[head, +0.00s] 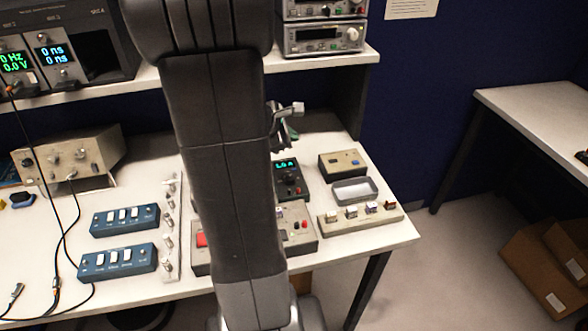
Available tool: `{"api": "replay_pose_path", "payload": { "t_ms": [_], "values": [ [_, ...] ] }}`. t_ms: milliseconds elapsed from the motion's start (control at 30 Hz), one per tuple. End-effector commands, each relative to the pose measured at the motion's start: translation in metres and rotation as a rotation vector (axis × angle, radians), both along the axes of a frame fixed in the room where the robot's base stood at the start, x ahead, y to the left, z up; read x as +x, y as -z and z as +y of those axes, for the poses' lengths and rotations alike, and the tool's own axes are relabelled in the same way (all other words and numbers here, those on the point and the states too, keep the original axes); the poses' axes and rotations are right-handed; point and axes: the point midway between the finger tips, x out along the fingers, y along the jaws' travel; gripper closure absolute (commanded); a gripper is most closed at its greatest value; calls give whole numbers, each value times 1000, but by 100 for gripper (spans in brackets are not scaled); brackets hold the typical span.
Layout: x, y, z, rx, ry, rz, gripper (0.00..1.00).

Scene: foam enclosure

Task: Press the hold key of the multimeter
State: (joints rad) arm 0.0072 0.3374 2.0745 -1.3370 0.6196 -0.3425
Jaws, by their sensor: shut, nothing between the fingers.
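The multimeter (289,182) appears to be the dark handheld device with a lit green display, lying on the bench just right of my arm. Its keys are too small to tell apart, and its left side is close to or behind my arm. My gripper (284,147) shows only in part past the right edge of my arm, beyond the multimeter's display end in the picture. It is shut with nothing held. Whether it touches anything there cannot be made out.
Right of the multimeter are a small box with buttons (342,163), a grey tray (355,190) and a strip with several switches (361,217). A control box (300,228) stands in front. Blue switch boxes (118,262) lie left. A shelf with instruments (325,59) overhangs the back.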

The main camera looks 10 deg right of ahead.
Motion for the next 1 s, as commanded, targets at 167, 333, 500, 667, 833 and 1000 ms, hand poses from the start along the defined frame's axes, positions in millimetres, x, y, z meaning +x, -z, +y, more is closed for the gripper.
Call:
{"api": "replay_pose_path", "payload": {
  "t_ms": [167,333,500,667,833,1000],
  "values": [
    [0,17,0,-1,-1,2,100],
    [0,41,0,0,0,3,100],
    [0,67,0,0,0,3,100],
    [0,81,0,0,0,0,100],
    [0,86,0,0,0,0,100],
    [0,85,0,0,0,0,100]
  ]
}}
